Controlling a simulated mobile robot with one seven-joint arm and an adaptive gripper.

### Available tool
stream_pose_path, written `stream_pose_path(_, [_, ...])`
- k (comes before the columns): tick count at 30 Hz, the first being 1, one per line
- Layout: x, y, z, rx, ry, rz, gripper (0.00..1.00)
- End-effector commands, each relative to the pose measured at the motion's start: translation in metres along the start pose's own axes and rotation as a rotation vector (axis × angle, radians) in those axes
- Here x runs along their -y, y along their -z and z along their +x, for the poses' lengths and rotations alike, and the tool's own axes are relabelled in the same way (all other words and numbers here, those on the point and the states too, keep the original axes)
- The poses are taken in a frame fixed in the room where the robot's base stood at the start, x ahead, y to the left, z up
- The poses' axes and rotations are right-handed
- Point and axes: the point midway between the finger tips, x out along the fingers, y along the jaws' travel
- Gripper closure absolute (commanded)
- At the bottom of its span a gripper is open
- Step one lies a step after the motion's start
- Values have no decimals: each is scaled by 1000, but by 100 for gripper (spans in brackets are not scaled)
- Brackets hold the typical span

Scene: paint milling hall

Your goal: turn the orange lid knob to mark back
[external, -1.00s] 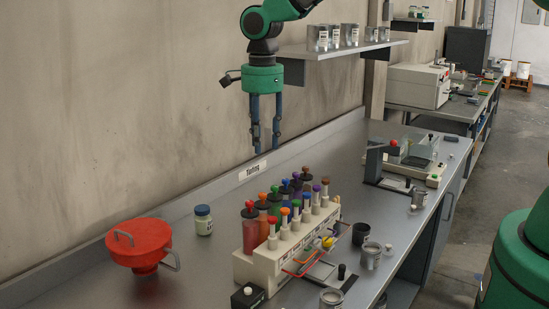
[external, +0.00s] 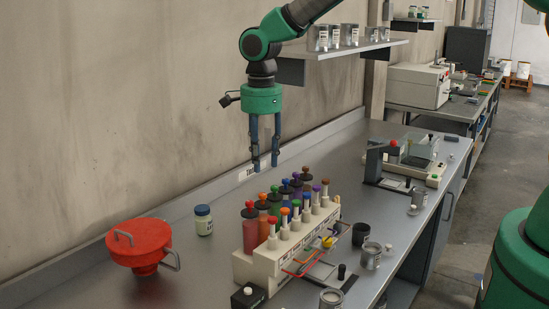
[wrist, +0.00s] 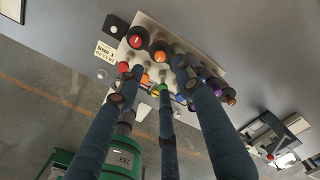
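A pale rack (external: 268,268) on the bench holds two rows of colored tops. The orange lid knob (external: 262,196) sits on a dark round lid in the back row, beside the red one (external: 249,204). In the wrist view the orange lid knob (wrist: 160,53) lies beyond my fingertips, with a white mark on its top. A smaller orange top (wrist: 145,78) is in the front row. My gripper (external: 265,164) points down, open and empty, above the rack and clear of the knobs. Its blue fingers (wrist: 150,78) are spread in the wrist view. The knob's mark cannot be read.
A red funnel-like vessel (external: 139,242) and a blue-capped jar (external: 203,221) stand left of the rack. Metal cups (external: 371,257) and a dark cup (external: 361,234) stand right of it. The wall and a shelf (external: 345,49) bound the back.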

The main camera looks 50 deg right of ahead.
Motion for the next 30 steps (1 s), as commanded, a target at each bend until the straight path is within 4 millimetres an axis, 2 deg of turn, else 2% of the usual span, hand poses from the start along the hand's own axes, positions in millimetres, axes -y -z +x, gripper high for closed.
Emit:
stream_pose_path(9, [-1, 0, 53, -1, -2, 0, 64])
stream_pose_path(15, [0, 0, 78, 0, -1, 0, 64])
stream_pose_path(21, [0, 0, 90, 0, 0, 0, 64])
stream_pose_path(30, [0, 0, 92, 0, 1, 0, 64])
